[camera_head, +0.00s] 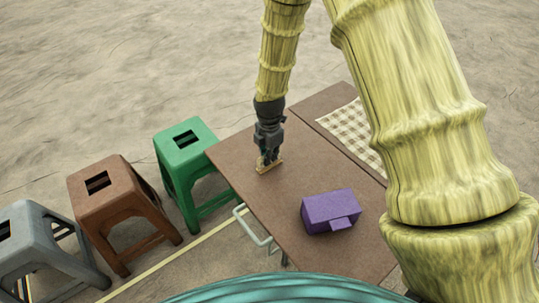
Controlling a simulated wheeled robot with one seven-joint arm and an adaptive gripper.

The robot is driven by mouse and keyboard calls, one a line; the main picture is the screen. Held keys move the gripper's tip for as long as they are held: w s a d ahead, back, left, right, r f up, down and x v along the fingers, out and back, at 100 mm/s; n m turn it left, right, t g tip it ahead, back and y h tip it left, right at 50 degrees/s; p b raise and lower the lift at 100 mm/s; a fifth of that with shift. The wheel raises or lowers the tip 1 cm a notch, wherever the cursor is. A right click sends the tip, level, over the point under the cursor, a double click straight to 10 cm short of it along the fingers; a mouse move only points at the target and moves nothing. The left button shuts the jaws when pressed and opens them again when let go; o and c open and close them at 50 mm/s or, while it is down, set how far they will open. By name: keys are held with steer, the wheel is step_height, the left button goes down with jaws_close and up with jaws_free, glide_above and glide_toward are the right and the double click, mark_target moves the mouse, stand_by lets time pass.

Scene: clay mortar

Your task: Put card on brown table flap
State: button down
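My gripper (268,160) points down at the left part of the brown table flap (250,195). A small tan, flat piece (271,168), likely the card, is right at my fingertips. It is too small to tell whether the fingers are closed on it, or whether it rests on the surface or is just above it. The flap is a flat brown panel, with a seam between it and the rest of the table (318,103) behind.
A purple box (329,211) sits on the flap to the right of my gripper. A checkered cloth (352,130) lies on the table's far part. Green (187,147), brown (112,190) and grey (38,232) stools stand at the left. The flap between gripper and box is clear.

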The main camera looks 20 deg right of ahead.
steer(key=shift+f, duration=0.1)
steer(key=c, duration=1.6)
jaws_free()
steer(key=shift+c, duration=0.2)
step_height(320, 180, up, 12)
steer(key=b, duration=0.1)
